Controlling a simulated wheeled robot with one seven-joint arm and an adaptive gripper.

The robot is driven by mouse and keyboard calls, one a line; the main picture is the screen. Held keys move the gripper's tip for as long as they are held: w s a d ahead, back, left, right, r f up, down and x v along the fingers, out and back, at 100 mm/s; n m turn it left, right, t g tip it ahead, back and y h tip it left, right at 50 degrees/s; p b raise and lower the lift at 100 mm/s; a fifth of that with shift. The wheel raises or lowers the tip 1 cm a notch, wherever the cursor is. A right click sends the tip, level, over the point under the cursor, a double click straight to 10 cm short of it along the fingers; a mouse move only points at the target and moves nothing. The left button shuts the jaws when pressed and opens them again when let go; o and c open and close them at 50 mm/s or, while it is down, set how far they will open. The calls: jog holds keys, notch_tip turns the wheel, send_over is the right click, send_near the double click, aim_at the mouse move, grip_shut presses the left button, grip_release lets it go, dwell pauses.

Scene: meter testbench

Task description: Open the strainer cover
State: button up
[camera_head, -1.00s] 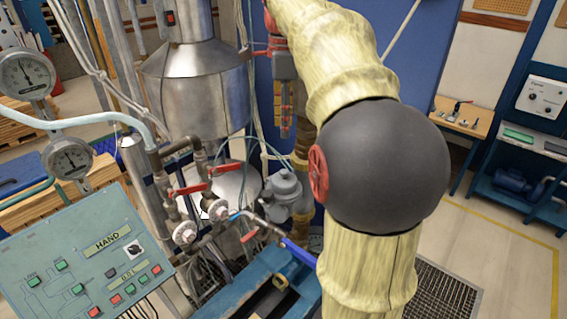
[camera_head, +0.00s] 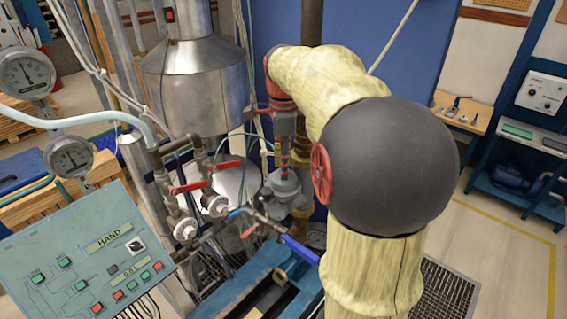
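The grey metal strainer (camera_head: 283,187) sits on the pipework left of my arm, with a rounded cover on top. My gripper (camera_head: 285,164) points down from a grey and red wrist and is directly above the strainer cover, at or very near its top. The fingers are small and partly lost against the pipes behind, so I cannot tell whether they are open, shut or touching the cover. The cover appears seated on the body.
Red-handled valves (camera_head: 188,188) and pipes crowd the strainer's left side. A steel vessel (camera_head: 197,85) stands behind. A control panel (camera_head: 85,255) is at front left. A blue frame (camera_head: 250,285) lies below. Open floor is at right.

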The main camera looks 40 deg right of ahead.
grip_shut()
dwell(0.5)
dwell(0.4)
